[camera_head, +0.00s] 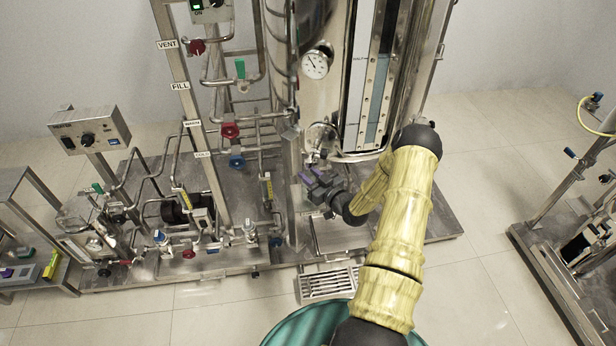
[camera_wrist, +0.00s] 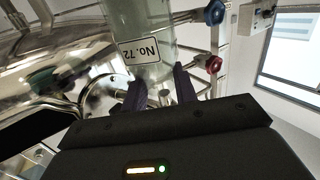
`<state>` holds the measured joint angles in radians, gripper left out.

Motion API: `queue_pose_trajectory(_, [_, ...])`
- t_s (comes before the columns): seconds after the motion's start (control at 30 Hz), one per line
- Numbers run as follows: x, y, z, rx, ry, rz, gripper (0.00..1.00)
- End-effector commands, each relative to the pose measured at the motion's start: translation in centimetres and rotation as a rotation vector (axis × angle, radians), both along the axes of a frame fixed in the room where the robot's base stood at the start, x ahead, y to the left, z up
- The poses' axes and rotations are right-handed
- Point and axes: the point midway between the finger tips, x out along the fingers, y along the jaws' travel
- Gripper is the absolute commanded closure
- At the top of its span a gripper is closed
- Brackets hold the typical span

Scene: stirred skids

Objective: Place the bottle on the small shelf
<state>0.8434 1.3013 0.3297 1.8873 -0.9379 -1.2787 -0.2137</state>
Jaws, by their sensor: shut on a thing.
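My gripper (camera_head: 312,177) is at the end of my yellow arm, in front of the tall steel vessel (camera_head: 325,105) in the head view. In the wrist view its dark purple fingers (camera_wrist: 160,92) are shut on a clear, greyish bottle (camera_wrist: 160,72). The bottle carries a white label reading "No. 72", upside down in this view. Its far end runs past the top edge of the wrist view. In the head view I cannot clearly tell the bottle from the steel fittings by the gripper. I cannot tell for sure which surface is the small shelf.
A slotted metal grate (camera_head: 328,284) lies at the skid's front edge. Pipes with red and blue valve handles (camera_head: 230,130) stand left of my gripper. A low steel bench (camera_head: 22,185) is at far left, another skid (camera_head: 545,265) at right. Floor between is clear.

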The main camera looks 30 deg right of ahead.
Motion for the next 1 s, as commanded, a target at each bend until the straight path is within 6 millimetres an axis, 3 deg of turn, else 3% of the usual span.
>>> queue_pose_trajectory(0.03, [1.0, 0.4, 0.1, 0.001, -0.003, 0.001, 1.0])
queue_pose_trajectory(0.17, [0.8, 0.2, -1.4, 0.003, 0.001, -0.001, 1.0])
queue_pose_trajectory(0.57, [0.8, 0.2, -1.9, 0.0, 0.0, 0.0, 1.0])
queue_pose_trajectory(0.6, [0.8, 0.2, -1.8, 0.0, 0.0, 0.0, 0.66])
queue_pose_trajectory(0.7, [0.8, 0.2, -1.8, 0.0, 0.0, 0.0, 0.5])
queue_pose_trajectory(1.0, [0.8, 0.2, -1.6, 0.0, 0.0, 0.0, 0.5])
